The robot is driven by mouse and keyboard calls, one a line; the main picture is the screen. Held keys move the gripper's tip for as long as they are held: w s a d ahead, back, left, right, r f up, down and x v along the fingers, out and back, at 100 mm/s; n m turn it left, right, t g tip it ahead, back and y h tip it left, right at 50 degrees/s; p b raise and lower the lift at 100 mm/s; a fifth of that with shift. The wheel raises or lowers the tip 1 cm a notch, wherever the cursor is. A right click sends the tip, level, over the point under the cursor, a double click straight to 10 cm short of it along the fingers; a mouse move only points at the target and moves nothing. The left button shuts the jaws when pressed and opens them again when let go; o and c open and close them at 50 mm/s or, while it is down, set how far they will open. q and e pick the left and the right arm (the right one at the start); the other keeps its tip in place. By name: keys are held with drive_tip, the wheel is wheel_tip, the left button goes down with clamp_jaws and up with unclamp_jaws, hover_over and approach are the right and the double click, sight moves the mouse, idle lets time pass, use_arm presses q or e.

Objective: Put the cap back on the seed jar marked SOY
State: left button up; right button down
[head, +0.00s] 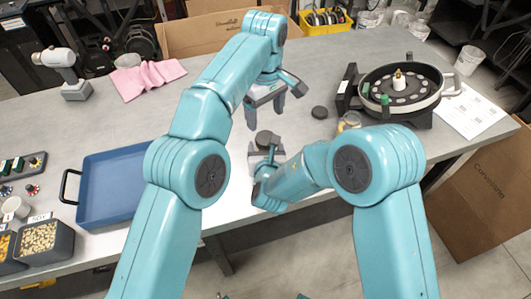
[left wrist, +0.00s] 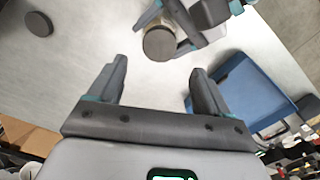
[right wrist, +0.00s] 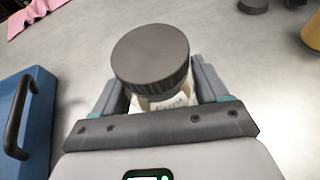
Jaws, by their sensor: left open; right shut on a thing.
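My right gripper (head: 266,155) is shut on a pale jar, shown in the right wrist view (right wrist: 160,102), with a dark ridged cap (right wrist: 151,55) on its top. The jar's label is partly hidden and I cannot read it. The same cap shows in the head view (head: 267,138) and left wrist view (left wrist: 159,44). My left gripper (head: 265,112) is open and empty, just behind the jar in the head view. In the left wrist view its fingers (left wrist: 157,72) are apart from the cap. A second dark round cap (head: 319,112) lies loose on the table, also in the left wrist view (left wrist: 39,23).
A jar with yellow contents (head: 349,121) stands right of my right gripper, near the round seed plate device (head: 405,85). A blue tray (head: 108,190) lies left. Seed bins (head: 42,238) stand front left, a pink cloth (head: 147,78) farther back.

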sight(265, 137)
use_arm(q)
drive_tip(key=shift+f, duration=4)
